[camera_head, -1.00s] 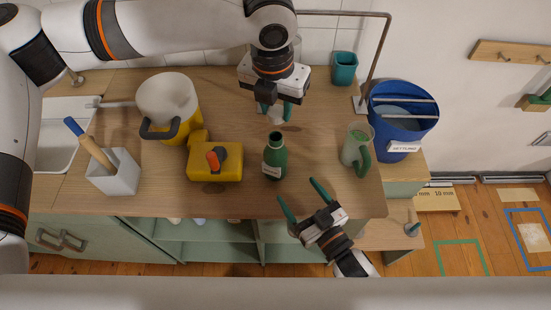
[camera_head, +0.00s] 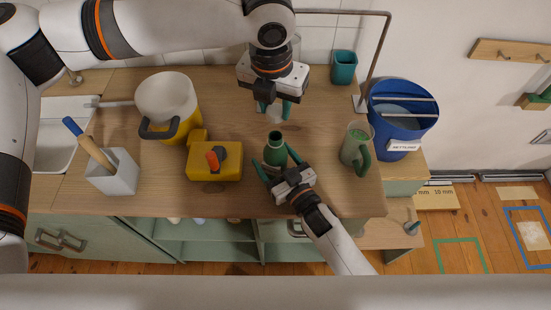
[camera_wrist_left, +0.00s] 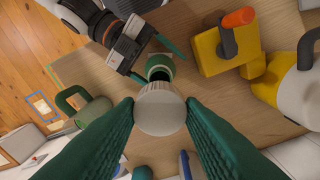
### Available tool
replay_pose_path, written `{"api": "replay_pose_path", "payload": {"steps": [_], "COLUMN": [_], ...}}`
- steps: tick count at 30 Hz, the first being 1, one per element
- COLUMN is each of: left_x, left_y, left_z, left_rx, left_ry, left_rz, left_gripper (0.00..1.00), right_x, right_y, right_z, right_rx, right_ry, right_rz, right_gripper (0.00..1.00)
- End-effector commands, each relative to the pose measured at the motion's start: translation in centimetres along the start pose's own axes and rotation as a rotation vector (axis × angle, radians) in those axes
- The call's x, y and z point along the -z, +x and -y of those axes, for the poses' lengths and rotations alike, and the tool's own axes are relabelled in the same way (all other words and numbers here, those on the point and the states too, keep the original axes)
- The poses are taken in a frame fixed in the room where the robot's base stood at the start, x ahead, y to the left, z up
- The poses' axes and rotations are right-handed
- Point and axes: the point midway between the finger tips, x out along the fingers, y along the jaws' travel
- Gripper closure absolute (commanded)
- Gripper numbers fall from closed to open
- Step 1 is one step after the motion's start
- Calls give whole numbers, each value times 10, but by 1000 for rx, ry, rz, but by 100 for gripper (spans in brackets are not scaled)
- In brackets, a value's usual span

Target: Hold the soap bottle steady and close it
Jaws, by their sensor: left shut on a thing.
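The green soap bottle (camera_head: 275,150) stands upright on the counter with its dark mouth uncovered. It also shows in the left wrist view (camera_wrist_left: 160,67), just beyond the cap. My left gripper (camera_head: 274,110) points down behind the bottle and is shut on a pale ribbed cap (camera_wrist_left: 160,108), held apart from the bottle. My right gripper (camera_head: 277,161) comes from the front right. Its two green fingers are spread, one on each side of the bottle, and look open; the head view does not clearly show contact. The right gripper hides the bottle's lower part.
A yellow box with an orange-and-black knob (camera_head: 215,162) stands left of the bottle. A green mug (camera_head: 354,146) stands to the right. A yellow-white pot (camera_head: 170,100), a brush holder (camera_head: 115,178) and a teal cup (camera_head: 344,67) stand farther off. A blue bucket (camera_head: 400,115) is at right.

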Motion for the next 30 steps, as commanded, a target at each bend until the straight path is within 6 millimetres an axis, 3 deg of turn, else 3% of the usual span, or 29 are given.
{"api": "replay_pose_path", "payload": {"steps": [4,16,30], "left_x": [0,0,-6], "left_y": [0,0,49], "left_z": [0,0,0], "left_rx": [0,0,1], "left_ry": [0,0,0], "left_rz": [0,0,-4], "left_gripper": [86,86,86], "right_x": [0,0,0], "right_y": [0,0,0], "right_z": [0,0,0], "right_rx": [0,0,0], "right_ry": [0,0,-1], "right_rz": [0,0,1], "right_gripper": [26,89,89]}}
